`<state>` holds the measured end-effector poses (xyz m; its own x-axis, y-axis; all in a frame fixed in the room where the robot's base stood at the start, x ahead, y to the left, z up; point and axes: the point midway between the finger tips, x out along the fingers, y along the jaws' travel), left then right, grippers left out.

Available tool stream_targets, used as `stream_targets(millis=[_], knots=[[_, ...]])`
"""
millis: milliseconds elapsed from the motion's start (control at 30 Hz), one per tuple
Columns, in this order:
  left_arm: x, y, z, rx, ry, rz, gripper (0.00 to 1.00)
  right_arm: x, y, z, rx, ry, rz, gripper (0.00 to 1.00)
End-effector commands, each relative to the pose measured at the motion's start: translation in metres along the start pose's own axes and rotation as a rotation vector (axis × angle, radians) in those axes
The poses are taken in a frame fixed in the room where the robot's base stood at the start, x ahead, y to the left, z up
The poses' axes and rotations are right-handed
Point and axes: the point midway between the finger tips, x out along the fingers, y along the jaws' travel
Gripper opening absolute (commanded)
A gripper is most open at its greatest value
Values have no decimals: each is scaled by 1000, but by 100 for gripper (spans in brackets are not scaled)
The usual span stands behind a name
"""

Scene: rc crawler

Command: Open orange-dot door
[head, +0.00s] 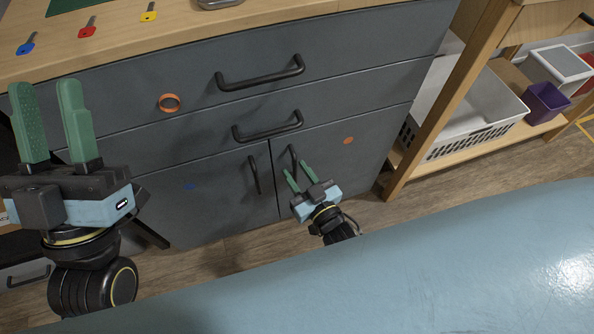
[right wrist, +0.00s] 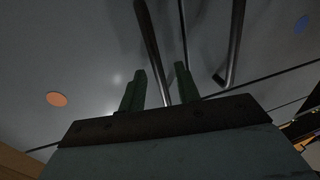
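The orange-dot door (head: 330,165) is the grey right-hand door of the cabinet, shut, with an orange dot (head: 348,141) that also shows in the right wrist view (right wrist: 57,99). Its dark bar handle (head: 292,157) stands near its left edge. My right gripper (head: 300,172) is open at this handle, partly covering it. In the right wrist view the handle bar (right wrist: 148,38) runs between the two green fingers (right wrist: 160,67); I cannot tell whether they touch it. My left gripper (head: 44,84) is open and empty, at the far left in front of the cabinet.
The blue-dot door (head: 215,200) stands shut beside it, with its own handle (head: 254,175). Keys (head: 88,27) lie on the wooden top. A wooden shelf post (head: 440,105) stands right.

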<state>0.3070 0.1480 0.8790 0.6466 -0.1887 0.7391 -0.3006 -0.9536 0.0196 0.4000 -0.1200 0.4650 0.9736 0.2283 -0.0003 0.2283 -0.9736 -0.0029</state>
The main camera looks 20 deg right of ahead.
Motion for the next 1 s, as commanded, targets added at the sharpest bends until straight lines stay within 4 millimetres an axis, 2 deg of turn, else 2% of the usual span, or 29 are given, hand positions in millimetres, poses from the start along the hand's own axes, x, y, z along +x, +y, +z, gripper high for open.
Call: stream_targets(millis=[100,333,767,1000], knots=[[0,0,0,0,0,0,36,0,0,0,0,0,0,31],[0,0,0,1,-2,0,36,0,0,0,0,0,0,1],[2,0,1,0,-11,-1,36,-3,0,0,-3,0,-10,0],[7,-1,15,-1,-174,-4,36,-24,1,-2,-7,-1,-75,0]])
